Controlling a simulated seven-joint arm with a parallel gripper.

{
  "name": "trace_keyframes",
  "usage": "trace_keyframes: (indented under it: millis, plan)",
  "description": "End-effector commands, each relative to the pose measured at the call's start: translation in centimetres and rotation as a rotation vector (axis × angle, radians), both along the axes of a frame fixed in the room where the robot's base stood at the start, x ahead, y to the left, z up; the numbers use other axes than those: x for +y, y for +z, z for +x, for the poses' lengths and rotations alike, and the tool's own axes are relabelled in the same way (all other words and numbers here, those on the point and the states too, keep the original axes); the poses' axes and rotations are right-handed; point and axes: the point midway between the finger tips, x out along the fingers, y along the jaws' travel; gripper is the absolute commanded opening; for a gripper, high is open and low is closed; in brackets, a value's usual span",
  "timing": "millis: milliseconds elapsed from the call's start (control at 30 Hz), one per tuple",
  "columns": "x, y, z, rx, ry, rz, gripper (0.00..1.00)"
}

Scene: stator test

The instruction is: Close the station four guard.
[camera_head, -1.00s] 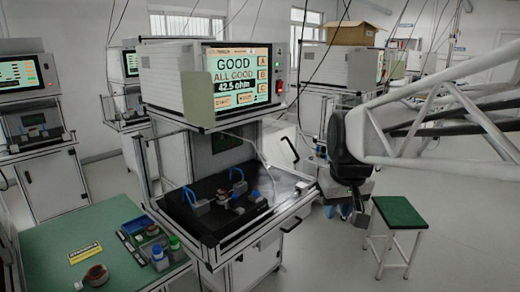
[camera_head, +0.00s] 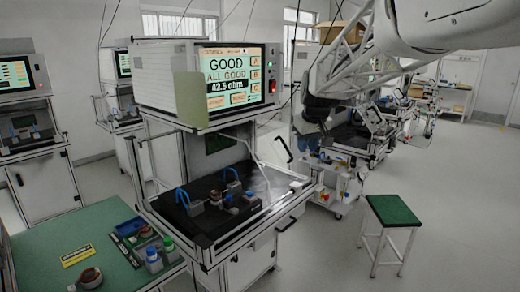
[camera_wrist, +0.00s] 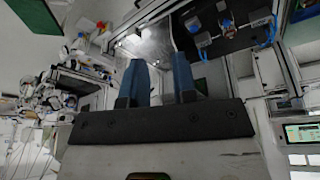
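The test station (camera_head: 207,90) stands in the middle of the head view, its screen reading GOOD, ALL GOOD, 42.5 ohm. No station number is readable. Its black work bed (camera_head: 180,215) is uncovered at the front and carries a copper-wound stator (camera_head: 228,199) with blue clamps. A clear panel with a pale edge, apparently the guard, shows at the bay's right side, with a dark handle (camera_head: 283,149) nearby. My gripper (camera_wrist: 159,68) has two blue fingers apart with nothing between them. The wrist view shows the bed (camera_wrist: 232,35) beyond them. In the head view my wrist is right of the station; its fingers are unclear.
A green table (camera_head: 65,240) with a stator (camera_head: 90,277) and small bottles stands at the front left. A green-topped stool (camera_head: 393,210) stands at the right. Other stations stand at the left and behind my arm.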

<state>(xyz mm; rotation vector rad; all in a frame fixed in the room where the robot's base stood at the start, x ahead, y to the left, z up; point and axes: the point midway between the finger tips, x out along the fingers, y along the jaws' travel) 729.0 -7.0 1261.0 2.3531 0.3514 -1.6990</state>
Motion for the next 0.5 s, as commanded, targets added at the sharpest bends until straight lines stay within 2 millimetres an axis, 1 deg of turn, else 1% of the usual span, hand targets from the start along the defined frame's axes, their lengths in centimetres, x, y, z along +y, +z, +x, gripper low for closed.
trace_keyframes:
  millis: [33, 100, 367, 500]
  plan:
    - [-0.1, -0.1, 1.6, -0.002, 0.010, -0.001, 0.26]
    - [-0.1, -0.2, 3.5, -0.006, 0.025, -0.002, 0.26]
    - [-0.3, -0.8, 10.5, -0.025, 0.081, -0.008, 0.26]
    - [-0.5, -1.4, 14.3, -0.036, 0.111, -0.012, 0.26]
